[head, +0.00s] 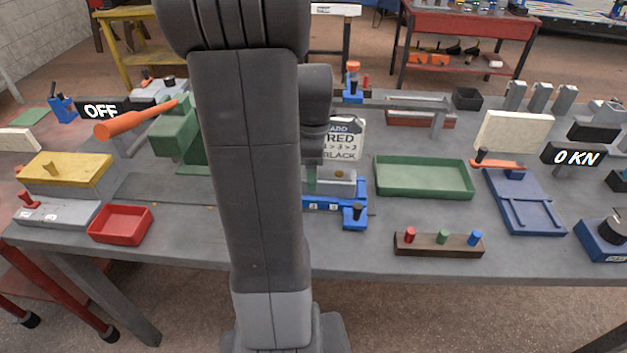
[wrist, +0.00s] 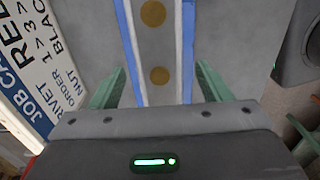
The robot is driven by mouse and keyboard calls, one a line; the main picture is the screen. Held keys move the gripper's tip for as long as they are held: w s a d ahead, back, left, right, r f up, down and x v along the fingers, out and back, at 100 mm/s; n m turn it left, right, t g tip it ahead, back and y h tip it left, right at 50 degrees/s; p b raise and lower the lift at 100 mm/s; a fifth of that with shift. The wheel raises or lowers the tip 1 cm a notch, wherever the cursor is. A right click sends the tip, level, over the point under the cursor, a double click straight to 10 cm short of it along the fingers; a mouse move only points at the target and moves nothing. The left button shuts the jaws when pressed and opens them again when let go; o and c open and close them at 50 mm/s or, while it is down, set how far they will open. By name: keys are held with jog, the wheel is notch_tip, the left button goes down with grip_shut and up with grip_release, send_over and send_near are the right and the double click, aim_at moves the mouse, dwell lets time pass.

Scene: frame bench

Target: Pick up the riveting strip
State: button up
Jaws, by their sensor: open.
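The riveting strip (wrist: 163,45), a grey bar with round bronze spots, lies between blue rails of a fixture (wrist: 187,50) in the wrist view. My gripper (wrist: 159,84) is open, with one green finger on each side of the strip and rails. Gaps show between the fingers and the rails, and nothing is held. I cannot tell the exact height of the fingertips over the bench. In the head view the blue fixture (head: 350,206) stands at mid-bench, partly hidden behind my arm.
A job card (head: 343,138) stands close behind the fixture and shows left in the wrist view (wrist: 32,65). A green tray (head: 424,195) is to the right, a peg block (head: 425,247) in front. A red tray (head: 120,238) lies left. Bare bench (head: 190,235) separates them.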

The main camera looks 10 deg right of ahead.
notch_tip(320, 180, down, 2)
jog(key=shift+f, duration=0.2)
jog(key=c, duration=1.4)
jog(key=shift+r, duration=0.1)
